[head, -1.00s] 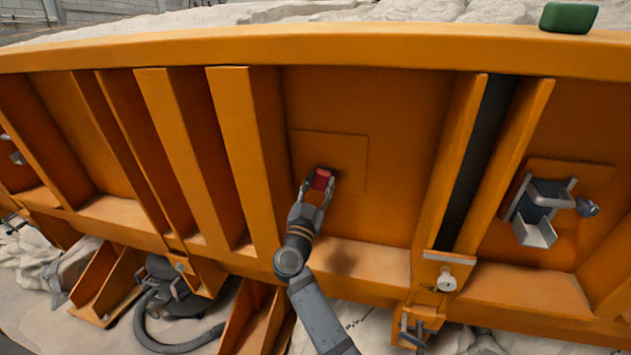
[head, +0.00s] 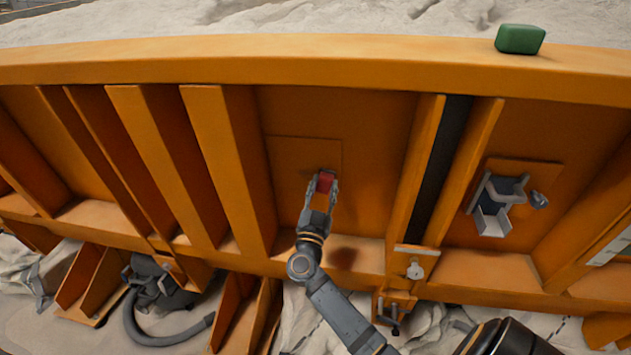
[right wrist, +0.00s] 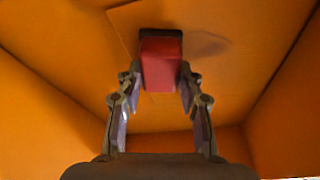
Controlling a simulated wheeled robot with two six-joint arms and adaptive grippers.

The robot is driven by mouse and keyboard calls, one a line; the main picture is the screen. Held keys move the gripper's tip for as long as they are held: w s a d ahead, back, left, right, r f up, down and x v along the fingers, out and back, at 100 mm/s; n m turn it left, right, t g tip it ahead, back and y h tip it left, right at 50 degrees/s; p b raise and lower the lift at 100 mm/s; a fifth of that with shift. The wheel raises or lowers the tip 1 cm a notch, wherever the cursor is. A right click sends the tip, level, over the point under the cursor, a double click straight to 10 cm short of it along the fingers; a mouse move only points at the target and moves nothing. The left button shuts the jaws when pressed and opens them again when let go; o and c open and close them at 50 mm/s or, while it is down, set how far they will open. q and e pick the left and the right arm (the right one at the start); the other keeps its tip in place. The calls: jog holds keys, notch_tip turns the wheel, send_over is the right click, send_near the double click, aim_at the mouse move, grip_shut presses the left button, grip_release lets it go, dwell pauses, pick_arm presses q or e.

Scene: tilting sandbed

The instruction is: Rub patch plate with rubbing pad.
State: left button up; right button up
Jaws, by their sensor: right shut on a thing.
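The patch plate (head: 288,165) is a thin orange rectangle on the orange side wall, between two upright ribs. My right gripper (head: 322,190) is shut on a red block, the rubbing pad (head: 326,182), at the lower right part of the plate. In the right wrist view the pad (right wrist: 160,62) sits between the fingertips of the gripper (right wrist: 157,85), with its far end at or very near the orange surface. I cannot tell for sure whether it touches. My left gripper is not in view.
A green block (head: 520,39) lies on the wall's top rim. A metal bracket (head: 497,205) is fixed on the wall panel to the right. Upright ribs (head: 222,165) stand left of the plate. A black hose (head: 165,325) lies below on the left.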

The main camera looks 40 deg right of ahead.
jog(key=shift+r+p, duration=0.1)
jog(key=shift+p, duration=0.45)
jog(key=shift+w+a+f, duration=0.2)
jog(key=shift+w+a, duration=1.05)
jog(key=shift+w, duration=0.2)
jog(key=shift+w+a+r+b, duration=0.15)
jog(key=shift+w+a+b, duration=0.25)
jog(key=shift+w+a, duration=1.15)
jog(key=shift+w+d, duration=0.1)
jog(key=shift+d, duration=0.1)
